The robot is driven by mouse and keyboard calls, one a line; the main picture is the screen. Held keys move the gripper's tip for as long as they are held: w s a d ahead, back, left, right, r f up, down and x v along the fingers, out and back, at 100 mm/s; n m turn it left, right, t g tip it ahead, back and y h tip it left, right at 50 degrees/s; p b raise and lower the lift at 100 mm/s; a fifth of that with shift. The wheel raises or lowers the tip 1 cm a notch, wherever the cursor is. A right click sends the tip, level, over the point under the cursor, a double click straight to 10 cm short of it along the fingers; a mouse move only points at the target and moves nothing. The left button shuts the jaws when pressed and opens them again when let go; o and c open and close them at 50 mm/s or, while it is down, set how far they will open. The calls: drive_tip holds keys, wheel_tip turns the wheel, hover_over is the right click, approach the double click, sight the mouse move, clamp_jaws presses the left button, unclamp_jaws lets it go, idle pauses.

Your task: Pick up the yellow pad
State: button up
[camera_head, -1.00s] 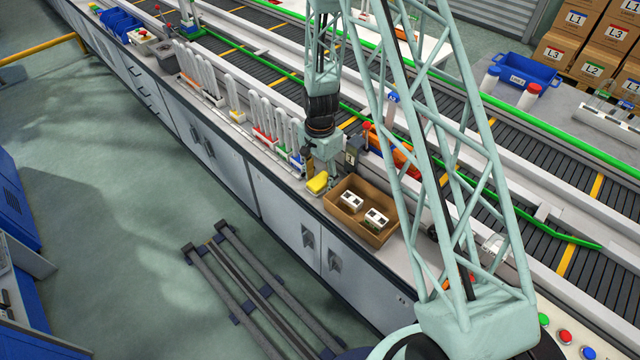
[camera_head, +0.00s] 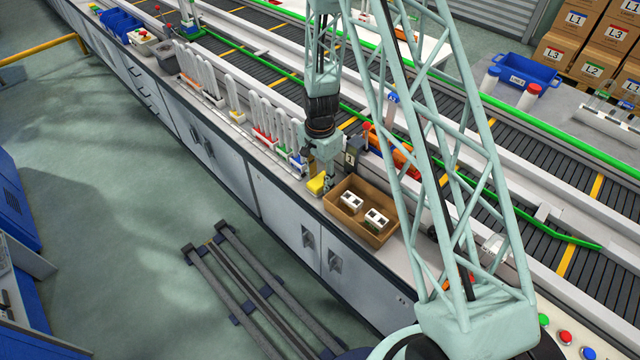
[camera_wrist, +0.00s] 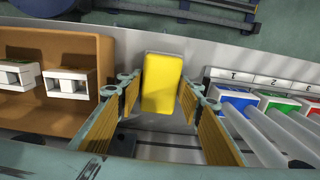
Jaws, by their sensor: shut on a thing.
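The yellow pad (camera_head: 317,184) is at the bench's front edge, just left of the brown box. In the wrist view the yellow pad (camera_wrist: 163,83) stands between the two fingertips of my gripper (camera_wrist: 162,92). My gripper (camera_head: 326,182) points down at the pad and is shut on it, with the fingers at its left and right sides. Whether the pad touches the bench cannot be told.
The brown open box (camera_head: 364,232) with two white blocks stands close on the right. A rack of white tubes with coloured bases (camera_head: 270,125) stands on the left. A conveyor (camera_head: 270,62) runs behind. The bench edge drops to the floor in front.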

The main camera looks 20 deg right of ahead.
sight(320, 180)
drive_tip(key=shift+r, duration=0.2)
drive_tip(key=shift+r+p, duration=0.35)
drive_tip(key=shift+r, duration=4.45)
drive_tip(key=o, duration=0.3)
drive_tip(key=shift+c, duration=1.1)
drive_tip(key=shift+r, duration=0.1)
